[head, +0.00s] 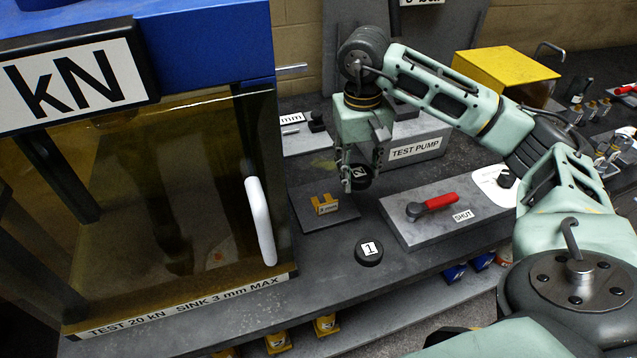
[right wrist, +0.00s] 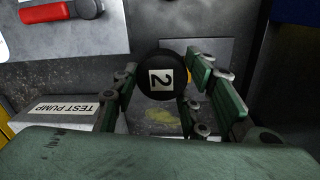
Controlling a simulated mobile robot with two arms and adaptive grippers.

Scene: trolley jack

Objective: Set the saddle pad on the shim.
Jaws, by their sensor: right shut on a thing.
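My right gripper (head: 361,172) is shut on a black round pad marked 2 (head: 357,183). In the right wrist view the same pad (right wrist: 160,80) sits between the fingers, its numbered face towards the camera. A second black round pad, marked 1 (head: 369,254), lies on the bench near the front edge, apart from the gripper. A small yellow piece (head: 325,205), which looks like the shim, is on a dark plate (head: 306,218) to the left of and below the held pad in the head view. Its label is too small to read. My left gripper is out of view.
The kN test cabinet (head: 268,165), with a white handle (head: 260,220), stands at the left. A grey panel with a red lever (head: 438,202) marked SHUT lies to the right. The TEST PUMP block (head: 420,148) is behind the gripper. Bare bench surrounds pad 1.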

